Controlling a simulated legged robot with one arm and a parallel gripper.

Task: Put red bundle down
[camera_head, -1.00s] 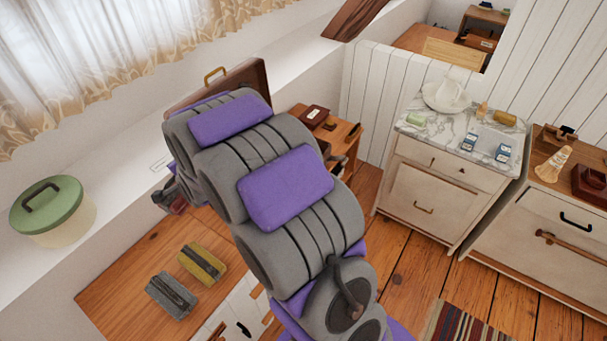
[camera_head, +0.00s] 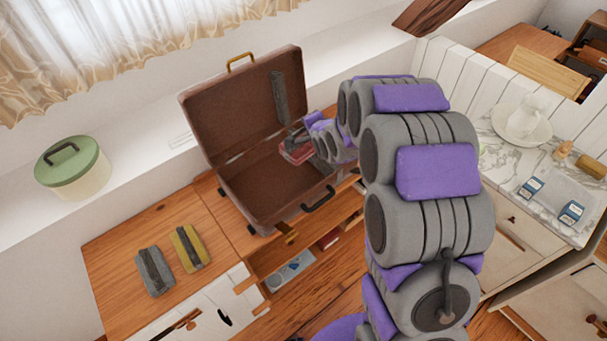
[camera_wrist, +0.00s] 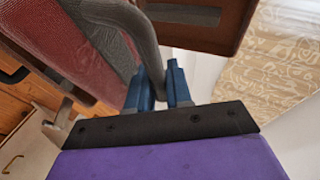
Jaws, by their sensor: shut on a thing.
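The red bundle (camera_head: 297,152) hangs at the end of my arm, over the right part of the open brown suitcase (camera_head: 247,178). In the wrist view the red bundle (camera_wrist: 75,40) fills the upper left, with a grey strap along it. My gripper (camera_wrist: 159,82) has its blue fingers shut on that strap. In the head view my gripper (camera_head: 296,136) is small and partly hidden by my arm. I cannot tell whether the bundle touches the suitcase floor.
A grey bundle (camera_head: 154,271) and a yellow bundle (camera_head: 189,248) lie on the wooden top (camera_head: 110,250) left of the suitcase. A green-lidded pot (camera_head: 75,175) stands on the sill. The suitcase lid stands open at the back. A marble-topped cabinet (camera_head: 510,165) is at right.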

